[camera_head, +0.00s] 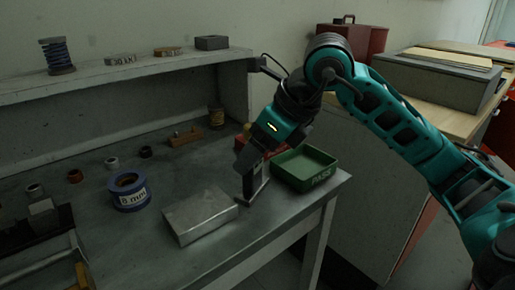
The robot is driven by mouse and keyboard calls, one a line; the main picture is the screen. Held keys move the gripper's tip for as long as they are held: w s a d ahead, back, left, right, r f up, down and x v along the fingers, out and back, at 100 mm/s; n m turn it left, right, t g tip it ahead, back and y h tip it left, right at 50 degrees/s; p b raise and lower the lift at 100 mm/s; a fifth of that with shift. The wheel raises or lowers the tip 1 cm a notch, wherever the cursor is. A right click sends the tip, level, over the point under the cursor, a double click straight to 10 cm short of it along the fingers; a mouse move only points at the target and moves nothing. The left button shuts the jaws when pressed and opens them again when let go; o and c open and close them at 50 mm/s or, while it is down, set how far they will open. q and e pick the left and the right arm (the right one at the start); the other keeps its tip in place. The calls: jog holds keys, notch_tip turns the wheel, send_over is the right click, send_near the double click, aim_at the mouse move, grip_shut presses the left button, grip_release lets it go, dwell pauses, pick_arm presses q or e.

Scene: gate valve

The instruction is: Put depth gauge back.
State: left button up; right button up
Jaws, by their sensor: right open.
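I cannot make out the depth gauge for certain in the head view. My right gripper (252,188) points down over the bench between a flat grey metal block (198,215) and a green tray marked PASS (304,169). Its jaws are open. They hide part of the bench behind them, and I cannot tell whether anything stands between them. A small wooden block with a metal piece on it (186,137) sits toward the back of the bench. My left gripper is not in view.
A blue ring marked 8 mm (130,191) and several small rings lie on the bench (110,240) at left. A shelf (115,75) overhangs the back. A red object (272,147) is behind my gripper. A grey case (437,82) stands at right.

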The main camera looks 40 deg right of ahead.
jog(key=shift+r, duration=0.1)
jog(key=shift+r, duration=0.3)
jog(key=p+v, duration=0.2)
jog(key=v, duration=0.9)
jog(key=shift+s+r, duration=0.2)
jog(key=shift+s, duration=0.05)
jog(key=shift+d, duration=0.15)
